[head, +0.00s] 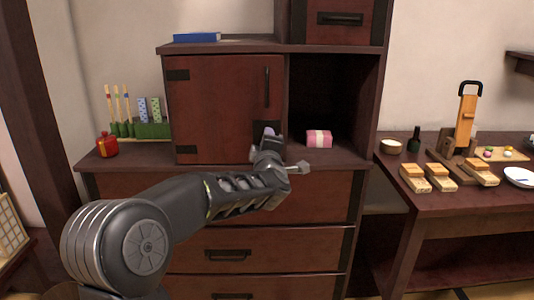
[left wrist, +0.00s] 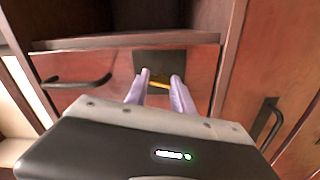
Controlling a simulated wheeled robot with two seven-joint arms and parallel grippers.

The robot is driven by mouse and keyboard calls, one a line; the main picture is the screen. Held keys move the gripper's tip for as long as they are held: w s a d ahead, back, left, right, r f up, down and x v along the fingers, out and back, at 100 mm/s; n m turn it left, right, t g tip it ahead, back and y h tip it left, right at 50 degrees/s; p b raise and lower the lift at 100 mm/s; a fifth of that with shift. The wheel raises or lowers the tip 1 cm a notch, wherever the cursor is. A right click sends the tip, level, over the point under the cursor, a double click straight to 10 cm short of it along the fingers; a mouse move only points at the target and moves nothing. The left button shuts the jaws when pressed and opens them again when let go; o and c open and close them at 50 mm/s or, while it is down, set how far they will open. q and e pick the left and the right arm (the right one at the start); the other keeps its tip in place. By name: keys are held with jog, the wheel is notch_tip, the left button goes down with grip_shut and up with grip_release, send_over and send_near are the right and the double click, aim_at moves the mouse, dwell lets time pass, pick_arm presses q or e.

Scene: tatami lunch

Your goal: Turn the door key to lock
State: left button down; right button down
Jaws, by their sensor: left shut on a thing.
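The cabinet door (head: 215,105) is dark red wood and looks closed in the head view. My left gripper (head: 269,131) is at the door's right edge, below the dark vertical handle (head: 267,87). In the left wrist view, the pale purple fingers of the left gripper (left wrist: 160,79) reach to a dark lock plate (left wrist: 150,62). They are shut on a small yellow key (left wrist: 159,85), seen as a thin bar between the fingertips. My gripper and arm hide the key in the head view. My right gripper is not in view.
An open compartment right of the door holds a pink wrapped box (head: 319,139). A red pot (head: 107,145) and a green holder with sticks (head: 150,130) stand left of the door. A blue book (head: 197,38) lies on top. A table (head: 440,196) with food stands at right.

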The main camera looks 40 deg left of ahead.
pick_arm(q)
jog(key=shift+n+b, duration=1.2)
jog(key=shift+n, duration=0.3)
jog(key=c, duration=1.1)
grip_release()
jog(key=v, duration=0.7)
jog(key=shift+s+d+p, duration=0.25)
jog(key=shift+s+p, duration=0.05)
jog(key=shift+p, duration=0.05)
